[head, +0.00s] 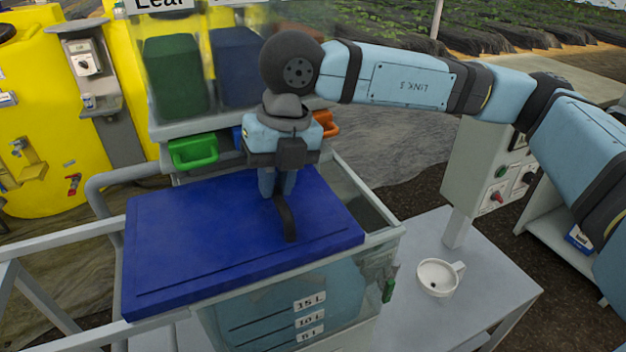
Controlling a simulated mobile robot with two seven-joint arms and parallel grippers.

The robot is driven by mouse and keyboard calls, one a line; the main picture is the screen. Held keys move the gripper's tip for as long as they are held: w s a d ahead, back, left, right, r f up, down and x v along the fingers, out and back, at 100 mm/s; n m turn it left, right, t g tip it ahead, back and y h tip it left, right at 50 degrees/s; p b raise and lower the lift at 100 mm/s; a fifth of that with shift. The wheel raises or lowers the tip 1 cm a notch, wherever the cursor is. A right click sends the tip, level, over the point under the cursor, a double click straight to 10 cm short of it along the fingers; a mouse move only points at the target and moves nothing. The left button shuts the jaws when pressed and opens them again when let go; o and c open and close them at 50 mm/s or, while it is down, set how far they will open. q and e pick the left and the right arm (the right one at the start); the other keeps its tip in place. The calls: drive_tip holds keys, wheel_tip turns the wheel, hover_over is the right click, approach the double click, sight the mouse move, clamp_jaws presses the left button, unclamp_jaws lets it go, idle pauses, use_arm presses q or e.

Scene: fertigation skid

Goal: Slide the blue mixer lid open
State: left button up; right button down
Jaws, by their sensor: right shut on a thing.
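The blue mixer lid (190,235) is a flat slab lying on the rails of the clear-walled mixer tank (345,290). A strip of the tank's top (365,205) shows uncovered to the right of the lid. My right gripper (278,193) points down over the right part of the lid and is shut on the dark lid handle (287,220). The gripper partly hides the handle's far end. My left gripper is not in view.
Behind the lid stands a dispenser with green (195,150) and orange (326,123) handles, close to my right gripper. A white cup (437,277) stands on the grey table (480,245) at right, near a control box (485,175). Grey rails extend left.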

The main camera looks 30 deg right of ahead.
drive_tip(key=b, duration=0.4)
hover_over(165, 243)
drive_tip(key=d, duration=0.2)
drive_tip(key=shift+a, duration=0.25)
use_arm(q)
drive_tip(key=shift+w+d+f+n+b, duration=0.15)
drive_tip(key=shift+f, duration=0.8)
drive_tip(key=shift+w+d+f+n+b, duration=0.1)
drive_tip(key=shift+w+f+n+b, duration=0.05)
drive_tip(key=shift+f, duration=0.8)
use_arm(e)
drive_tip(key=shift+a, duration=0.8)
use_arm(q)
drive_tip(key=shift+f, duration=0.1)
use_arm(e)
drive_tip(key=c, duration=1.1)
unclamp_jaws()
drive_tip(key=shift+r, duration=0.1)
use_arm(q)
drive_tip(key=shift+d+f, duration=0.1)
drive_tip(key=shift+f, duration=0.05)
use_arm(e)
wheel_tip(165, 243, up, 13)
drive_tip(key=d, duration=0.2)
drive_tip(key=shift+d+r, duration=0.2)
drive_tip(key=shift+d, duration=0.2)
